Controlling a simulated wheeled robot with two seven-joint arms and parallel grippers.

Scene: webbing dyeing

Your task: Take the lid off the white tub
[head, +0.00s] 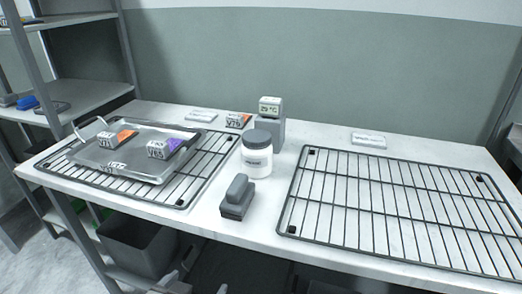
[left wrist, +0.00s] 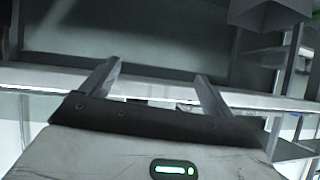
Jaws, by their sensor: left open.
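The white tub (head: 257,160) stands upright on the table between the two wire racks, with a label on its front. Its dark grey lid (head: 257,137) sits on top of it. My left gripper (head: 195,284) is at the bottom edge of the head view, below and in front of the table, well apart from the tub. In the left wrist view, its two fingers (left wrist: 157,72) are spread with nothing between them. The tub does not show clearly in that view. My right gripper is not in view.
A grey handled block (head: 237,198) stands just in front of the tub, and a grey device reading 29 °C (head: 270,125) stands close behind it. A metal tray (head: 125,166) with labelled blocks lies on the left rack. The right rack (head: 400,205) is empty.

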